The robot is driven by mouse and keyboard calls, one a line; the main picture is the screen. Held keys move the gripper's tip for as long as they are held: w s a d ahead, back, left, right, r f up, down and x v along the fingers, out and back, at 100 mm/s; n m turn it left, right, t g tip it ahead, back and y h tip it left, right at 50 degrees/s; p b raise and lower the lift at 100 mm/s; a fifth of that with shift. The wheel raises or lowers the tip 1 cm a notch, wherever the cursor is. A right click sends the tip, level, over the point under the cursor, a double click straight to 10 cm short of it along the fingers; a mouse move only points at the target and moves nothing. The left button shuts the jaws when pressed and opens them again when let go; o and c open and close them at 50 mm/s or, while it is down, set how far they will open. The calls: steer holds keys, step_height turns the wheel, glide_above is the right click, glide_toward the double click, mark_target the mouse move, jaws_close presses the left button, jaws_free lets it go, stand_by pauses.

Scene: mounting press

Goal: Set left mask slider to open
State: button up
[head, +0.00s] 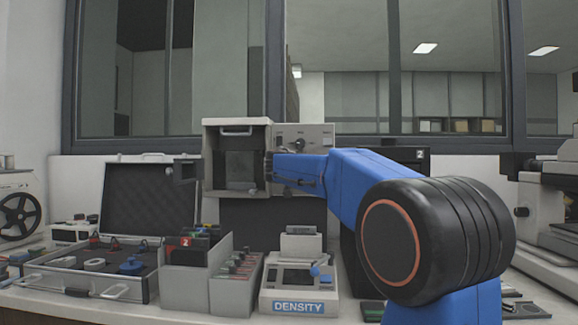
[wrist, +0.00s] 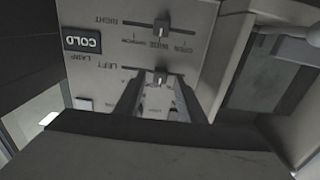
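The left mask slider (wrist: 158,77) is a small pale knob on a dark slot in the grey panel (wrist: 100,35), shown upside down in the wrist view. It sits near the middle of its slot, just beyond and between the fingertips of my gripper (wrist: 160,86). My gripper is open, and I cannot tell whether either finger touches the knob. The right slider (wrist: 163,25) is a similar knob on the slot above it in the picture. In the head view, my arm hides the panel's lower part and the sliders.
The panel belongs to a grey box (head: 237,123) with an open dark front. A density unit (head: 298,307), an open case (head: 148,195) and bins (head: 185,290) stand on the bench below and left.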

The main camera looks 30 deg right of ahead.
steer(key=shift+w+d, duration=0.1)
steer(key=shift+w, duration=0.05)
jaws_close()
steer(key=w+a, duration=0.2)
steer(key=shift+a, duration=0.4)
jaws_free()
steer(key=shift+a, duration=0.1)
